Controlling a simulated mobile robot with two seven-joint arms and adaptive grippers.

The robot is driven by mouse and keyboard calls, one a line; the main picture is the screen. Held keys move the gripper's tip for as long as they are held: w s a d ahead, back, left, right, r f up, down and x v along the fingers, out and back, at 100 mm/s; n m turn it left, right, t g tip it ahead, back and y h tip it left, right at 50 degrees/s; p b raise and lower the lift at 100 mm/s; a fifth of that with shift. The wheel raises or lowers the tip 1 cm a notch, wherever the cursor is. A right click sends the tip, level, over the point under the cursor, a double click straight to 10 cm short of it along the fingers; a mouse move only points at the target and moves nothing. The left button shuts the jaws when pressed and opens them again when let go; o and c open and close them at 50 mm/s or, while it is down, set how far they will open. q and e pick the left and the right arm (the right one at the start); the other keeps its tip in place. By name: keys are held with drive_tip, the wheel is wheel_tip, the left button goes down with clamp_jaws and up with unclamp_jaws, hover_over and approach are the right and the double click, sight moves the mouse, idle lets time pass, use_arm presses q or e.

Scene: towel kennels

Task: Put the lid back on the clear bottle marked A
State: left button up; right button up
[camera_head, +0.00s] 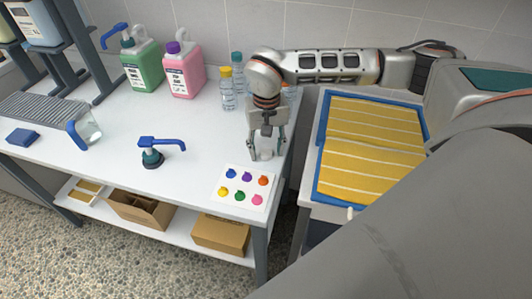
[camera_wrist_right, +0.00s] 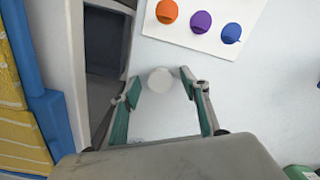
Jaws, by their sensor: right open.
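I cannot read which is marked A. My right gripper (camera_head: 267,155) points down over the table's right part, its fingers apart. A small pale round thing (camera_wrist_right: 160,80) lies between the fingertips in the right wrist view, with gaps on both sides; I cannot tell whether it is a lid or a bottle top. My left gripper is not in view.
A white card (camera_head: 229,207) with several coloured round pieces lies near the right gripper. A blue-handled pump (camera_head: 153,152), a green jug (camera_head: 142,67) and a pink jug (camera_head: 182,70) stand leftward. A blue-edged tray (camera_head: 323,150) of yellow striped towels is at right. The table's middle is mostly clear.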

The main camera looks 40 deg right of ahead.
sight(267, 152)
drive_tip(key=c, duration=0.8)
drive_tip(key=shift+o, duration=0.2)
wheel_tip(267, 152, up, 20)
drive_tip(key=p, duration=0.2)
drive_tip(key=shift+p, duration=0.35)
